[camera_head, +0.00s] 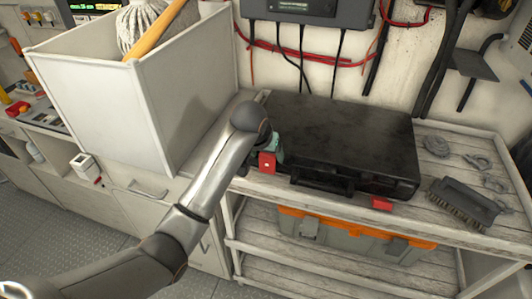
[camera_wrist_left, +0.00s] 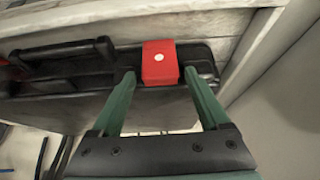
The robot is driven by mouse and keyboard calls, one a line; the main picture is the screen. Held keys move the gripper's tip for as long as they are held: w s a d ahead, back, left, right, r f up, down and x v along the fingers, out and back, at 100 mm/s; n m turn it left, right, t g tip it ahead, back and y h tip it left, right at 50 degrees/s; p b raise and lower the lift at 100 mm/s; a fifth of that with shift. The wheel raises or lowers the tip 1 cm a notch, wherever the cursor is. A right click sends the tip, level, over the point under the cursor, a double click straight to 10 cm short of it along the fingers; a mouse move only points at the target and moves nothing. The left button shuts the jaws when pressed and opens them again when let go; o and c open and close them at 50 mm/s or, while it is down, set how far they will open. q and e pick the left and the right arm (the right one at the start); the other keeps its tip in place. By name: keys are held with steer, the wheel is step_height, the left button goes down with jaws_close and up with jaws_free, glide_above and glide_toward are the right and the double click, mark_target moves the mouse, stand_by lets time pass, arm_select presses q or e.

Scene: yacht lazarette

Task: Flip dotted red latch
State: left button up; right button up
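The dotted red latch (camera_wrist_left: 160,62) is on the front edge of a black case and bears one white dot. In the head view the latch (camera_head: 267,162) is at the case's left front corner. My left gripper (camera_wrist_left: 159,76) is open, its green fingers either side of the latch with a visible gap on each side. In the head view the gripper (camera_head: 276,148) is partly hidden behind my arm's end. The black case (camera_head: 335,135) lies closed-looking on the shelf top. A second red latch (camera_head: 381,204) is at its right front. My right gripper is out of view.
A wooden shelf unit (camera_head: 455,150) carries the case, a brush (camera_head: 462,200) and grey shackle-like pieces (camera_head: 480,162). An orange-and-grey toolbox (camera_head: 340,235) sits on the lower shelf. A tall white bin (camera_head: 150,95) stands left of the case. Cables hang on the wall behind.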

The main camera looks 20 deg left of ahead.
arm_select(q)
steer(key=shift+o, duration=0.6)
steer(key=shift+r, duration=0.1)
steer(key=v, duration=1.2)
steer(key=shift+r, duration=0.15)
steer(key=shift+s, duration=0.15)
